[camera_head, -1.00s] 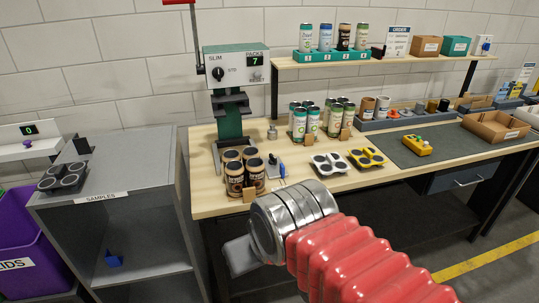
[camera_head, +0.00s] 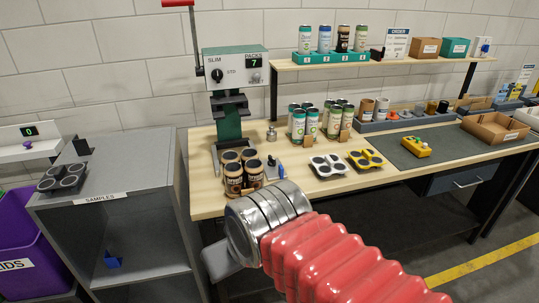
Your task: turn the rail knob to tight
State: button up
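No knob labelled "rail" or "tight" can be read in this view. The press (camera_head: 236,62) on the bench has a black knob (camera_head: 217,74) between "SLIM" and "STD" marks, and a display reading 7. A small grey fixture (camera_head: 272,170) with a dark upright part stands right of the brown cans; I cannot tell whether it bears the rail knob. My gripper (camera_head: 219,262) is low in front of the bench's front edge, below the brown cans and away from both knob and fixture. Only a grey part of it shows beyond the metal wrist; its fingers cannot be made out.
Brown cans (camera_head: 233,180) stand in front of the press, and green-white cans (camera_head: 311,122) behind. White (camera_head: 327,166) and yellow (camera_head: 366,160) can carriers lie to the right. A grey samples cabinet (camera_head: 150,190) stands left of the bench (camera_head: 205,200). A red lever (camera_head: 193,35) rises beside the press.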

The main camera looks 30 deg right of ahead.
aim_at(272, 162)
jog(key=i, duration=0.95)
jog(key=z, duration=0.05)
